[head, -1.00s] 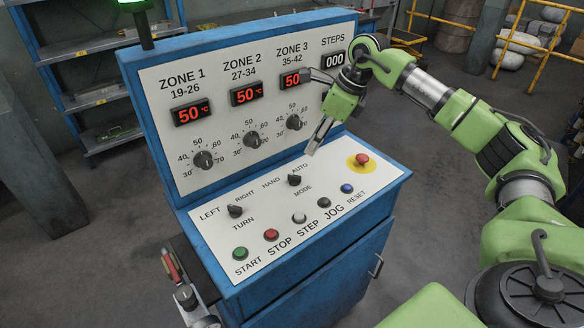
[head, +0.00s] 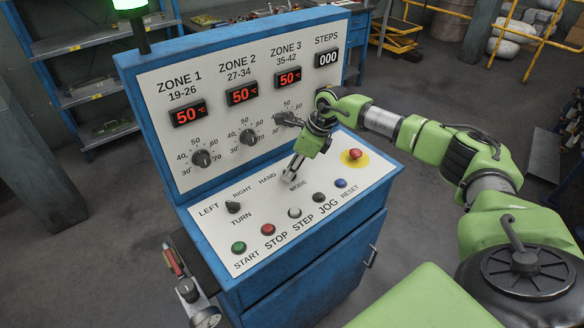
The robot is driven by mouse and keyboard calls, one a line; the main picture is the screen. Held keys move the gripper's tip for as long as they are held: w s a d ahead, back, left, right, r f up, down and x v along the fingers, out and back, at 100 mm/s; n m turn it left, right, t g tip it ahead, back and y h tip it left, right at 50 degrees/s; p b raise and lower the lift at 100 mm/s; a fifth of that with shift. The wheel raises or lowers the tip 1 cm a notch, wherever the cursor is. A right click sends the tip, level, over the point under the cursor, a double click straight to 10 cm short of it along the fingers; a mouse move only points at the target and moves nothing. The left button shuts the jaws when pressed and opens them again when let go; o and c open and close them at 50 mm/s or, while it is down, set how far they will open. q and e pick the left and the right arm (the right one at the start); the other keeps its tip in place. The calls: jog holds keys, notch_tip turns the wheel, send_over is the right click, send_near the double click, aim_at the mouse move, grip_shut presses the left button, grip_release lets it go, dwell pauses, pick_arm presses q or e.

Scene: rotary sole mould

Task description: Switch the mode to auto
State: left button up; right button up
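The control console (head: 300,246) is blue with a white sloping panel. The MODE label (head: 298,184) and the HAND label (head: 267,178) are readable. The AUTO label and the mode knob are hidden behind my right gripper (head: 290,176). Its fingers point down at the knob's place, with the tips just above the MODE label. I cannot tell whether they are around the knob, or how far apart they are. My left gripper is not in view.
The TURN knob (head: 233,207) is to the left. Close in front are the STEP button (head: 295,212), JOG button (head: 319,198) and blue RESET button (head: 341,183). The red emergency button (head: 355,154) is to the right. The upright panel with zone dials (head: 201,158) stands behind.

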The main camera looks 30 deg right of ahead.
grip_shut()
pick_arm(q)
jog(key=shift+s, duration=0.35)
